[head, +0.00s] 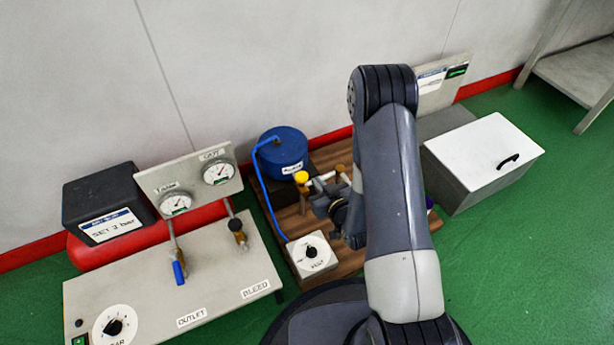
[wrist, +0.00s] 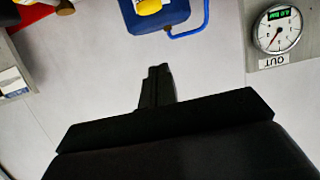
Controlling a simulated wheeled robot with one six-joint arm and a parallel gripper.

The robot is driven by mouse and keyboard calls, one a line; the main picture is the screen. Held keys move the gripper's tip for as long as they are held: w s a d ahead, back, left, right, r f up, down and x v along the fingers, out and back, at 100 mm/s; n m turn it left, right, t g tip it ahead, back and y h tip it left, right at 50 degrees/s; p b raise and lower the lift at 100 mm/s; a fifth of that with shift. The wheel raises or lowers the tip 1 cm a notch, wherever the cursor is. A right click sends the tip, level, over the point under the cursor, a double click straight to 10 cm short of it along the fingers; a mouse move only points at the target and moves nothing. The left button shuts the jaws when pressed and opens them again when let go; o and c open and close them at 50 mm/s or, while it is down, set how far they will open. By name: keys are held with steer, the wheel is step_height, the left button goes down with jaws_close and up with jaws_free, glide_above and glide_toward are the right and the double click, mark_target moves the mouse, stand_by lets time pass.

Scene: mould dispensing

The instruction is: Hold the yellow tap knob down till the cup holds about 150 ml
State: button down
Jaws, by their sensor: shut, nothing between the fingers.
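The yellow tap knob (head: 301,177) sits on top of the tap in front of the blue tank (head: 283,152). In the wrist view a yellow part (wrist: 148,6), apparently the knob, shows at the top edge against the blue tank (wrist: 187,14). My gripper (head: 320,203) is just right of and below the knob in the head view, partly hidden by my own arm. In the wrist view my gripper (wrist: 158,70) is shut and empty, its tips apart from the yellow part in the picture. I cannot make out the cup; my arm covers part of the board.
A wooden board (head: 350,262) carries the tank and a white dial box (head: 312,255). To the left is a panel (head: 225,290) with gauges (head: 217,173) and valves. A white-lidded box (head: 485,160) stands at right. Green floor is clear at lower right.

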steer(key=b, duration=0.3)
glide_above(304, 180)
step_height(304, 180, down, 3)
step_height(304, 180, down, 3)
steer(key=shift+s+d+f+b, duration=0.1)
steer(key=shift+b, duration=0.75)
steer(key=shift+f, duration=0.35)
steer(key=shift+f, duration=0.9)
steer(key=shift+s+f, duration=0.15)
stand_by(0.4)
